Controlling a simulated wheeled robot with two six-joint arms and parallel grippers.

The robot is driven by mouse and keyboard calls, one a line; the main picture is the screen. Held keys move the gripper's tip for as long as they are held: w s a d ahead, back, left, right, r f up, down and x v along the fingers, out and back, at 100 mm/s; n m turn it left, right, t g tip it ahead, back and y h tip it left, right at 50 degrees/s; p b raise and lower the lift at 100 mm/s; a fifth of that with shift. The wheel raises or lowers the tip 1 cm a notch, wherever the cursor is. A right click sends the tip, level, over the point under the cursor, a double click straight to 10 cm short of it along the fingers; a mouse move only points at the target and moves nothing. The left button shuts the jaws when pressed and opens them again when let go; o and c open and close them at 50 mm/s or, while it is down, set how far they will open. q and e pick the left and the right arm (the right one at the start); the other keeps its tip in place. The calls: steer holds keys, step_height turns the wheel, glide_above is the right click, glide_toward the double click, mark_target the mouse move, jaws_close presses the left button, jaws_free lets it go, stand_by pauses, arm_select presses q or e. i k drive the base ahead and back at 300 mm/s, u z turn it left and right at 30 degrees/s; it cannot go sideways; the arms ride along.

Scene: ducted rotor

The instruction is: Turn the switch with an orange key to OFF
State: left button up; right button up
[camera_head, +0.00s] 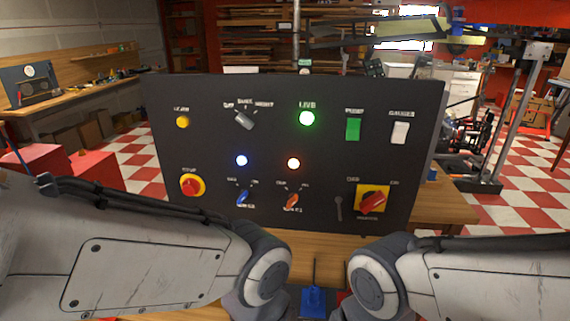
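A dark upright control panel (330,145) stands ahead of me on a wooden table. The switch with an orange key (292,201) is in its lower middle row. The key looks tilted, its upper end leaning right; the small labels around it are too blurred to read surely. A lit orange-white lamp (293,163) is above it. A similar switch with a blue key (243,197) is to its left, under a lit bluish-white lamp (241,160). My two arms come in low from left and right, in front of the panel. Neither gripper shows.
The panel also carries a red knob on yellow (373,202), a red button (191,187), a grey selector (244,119), a lit green lamp (307,118), and green (353,129) and white rockers (400,132). A blue object (313,300) is low between my arms.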

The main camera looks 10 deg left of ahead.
mark_target(293, 196)
steer(key=z, duration=2)
steer(key=k, duration=1.35)
steer(key=u, duration=1.95)
steer(key=i, duration=0.5)
